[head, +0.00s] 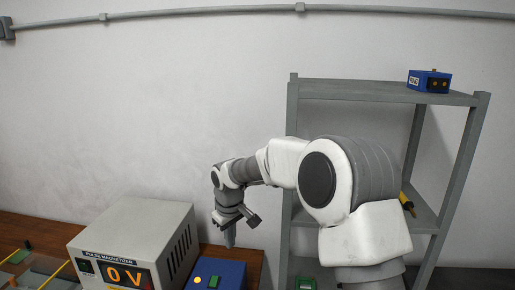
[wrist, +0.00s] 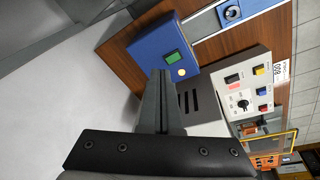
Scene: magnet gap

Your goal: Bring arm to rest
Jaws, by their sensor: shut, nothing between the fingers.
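My gripper (head: 230,242) hangs at the end of my bent arm, pointing down, just above and behind the blue box (head: 215,273) on the wooden bench. In the wrist view the two grey fingers of my gripper (wrist: 159,75) lie together with nothing between them. Their tips overlap the near edge of the blue box (wrist: 165,42), which carries a green button and a pale lit one. I cannot tell from these frames whether the fingertips touch anything. My arm reaches left, in front of the grey shelf.
The pulse magnetizer (head: 140,240), reading 0 V, stands left of the gripper. The grey shelf (head: 385,93) stands at the right, with a small blue box (head: 429,81) on top and a yellow-and-black item (head: 406,201) partly hidden by my arm. Above the magnetizer is bare wall.

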